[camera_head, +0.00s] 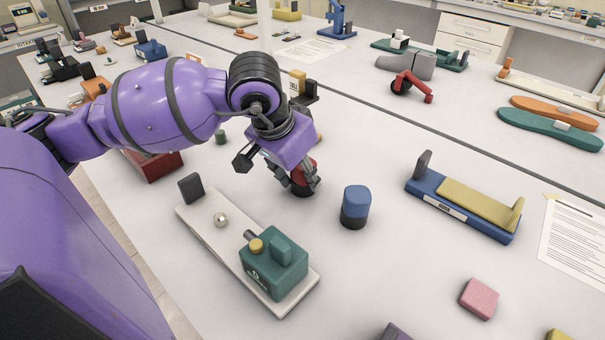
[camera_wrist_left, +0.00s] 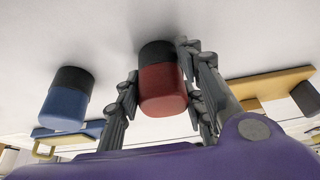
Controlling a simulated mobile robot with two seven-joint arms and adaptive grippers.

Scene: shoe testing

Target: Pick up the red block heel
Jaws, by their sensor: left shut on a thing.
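The red block heel (camera_wrist_left: 162,90) has a red body and a black end. In the left wrist view it stands between the two fingers of my left gripper (camera_wrist_left: 160,92), which are closed on its sides. In the head view the same gripper (camera_head: 303,180) points down, and the red heel (camera_head: 308,168) shows partly between its fingers, its black end at or just above the table. The fingers hide part of it. I cannot tell whether the heel is clear of the table. My right gripper is not in view.
A blue block heel (camera_head: 356,205) stands close to the right. A white base with a green device (camera_head: 274,262) lies in front. A blue and yellow fixture (camera_head: 465,200) and a pink block (camera_head: 479,298) are farther right. The table between them is clear.

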